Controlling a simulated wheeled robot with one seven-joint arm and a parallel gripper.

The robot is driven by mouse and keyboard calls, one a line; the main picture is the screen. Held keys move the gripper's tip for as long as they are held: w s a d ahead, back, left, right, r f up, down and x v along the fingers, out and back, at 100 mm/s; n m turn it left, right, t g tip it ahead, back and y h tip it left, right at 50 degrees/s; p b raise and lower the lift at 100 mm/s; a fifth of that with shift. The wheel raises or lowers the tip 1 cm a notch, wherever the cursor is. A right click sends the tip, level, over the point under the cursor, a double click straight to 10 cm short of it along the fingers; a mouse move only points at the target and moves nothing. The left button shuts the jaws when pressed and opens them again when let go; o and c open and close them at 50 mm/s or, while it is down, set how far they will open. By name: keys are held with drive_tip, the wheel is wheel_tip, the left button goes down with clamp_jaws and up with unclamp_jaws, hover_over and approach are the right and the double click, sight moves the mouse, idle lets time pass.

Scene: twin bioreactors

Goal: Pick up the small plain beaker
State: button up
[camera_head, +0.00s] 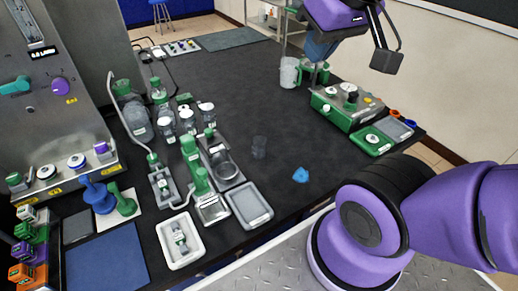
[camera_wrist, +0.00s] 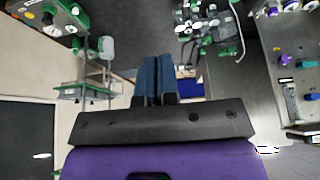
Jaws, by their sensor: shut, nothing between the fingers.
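My gripper (camera_head: 316,55) is at the upper right of the head view, well apart from this beaker and near a white jug (camera_head: 289,72). In the wrist view its blue fingers (camera_wrist: 155,80) are closed together with nothing between them. I cannot make out the small beaker in the wrist view.
A blue crumpled item (camera_head: 300,175) lies right of the beaker. A green instrument (camera_head: 347,107) stands at right. The bench behind the beaker is clear.

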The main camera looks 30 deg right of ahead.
drive_tip(key=o, duration=0.3)
drive_tip(key=shift+w, duration=0.1)
drive_tip(key=o, duration=0.4)
drive_tip(key=shift+w+f, duration=0.1)
drive_tip(key=shift+w, duration=0.2)
drive_tip(key=o, duration=0.7)
drive_tip(key=w, duration=0.1)
drive_tip(key=w+f, duration=0.1)
drive_tip(key=w, duration=0.1)
drive_tip(key=shift+w+f+g, duration=0.1)
drive_tip(key=shift+f+g, duration=0.05)
drive_tip(key=shift+g, duration=0.15)
drive_tip(key=n+g, duration=0.4)
drive_tip(key=g, duration=0.1)
hover_over(258, 141)
drive_tip(key=s, duration=0.2)
wheel_tip(258, 141, down, 33)
drive_tip(key=shift+w+a+f, duration=0.1)
drive_tip(key=shift+a+f, duration=0.1)
drive_tip(key=shift+f, duration=1.2)
drive_tip(key=shift+w+a+f, duration=0.1)
drive_tip(key=shift+a+f, duration=0.1)
drive_tip(key=shift+f, duration=1.15)
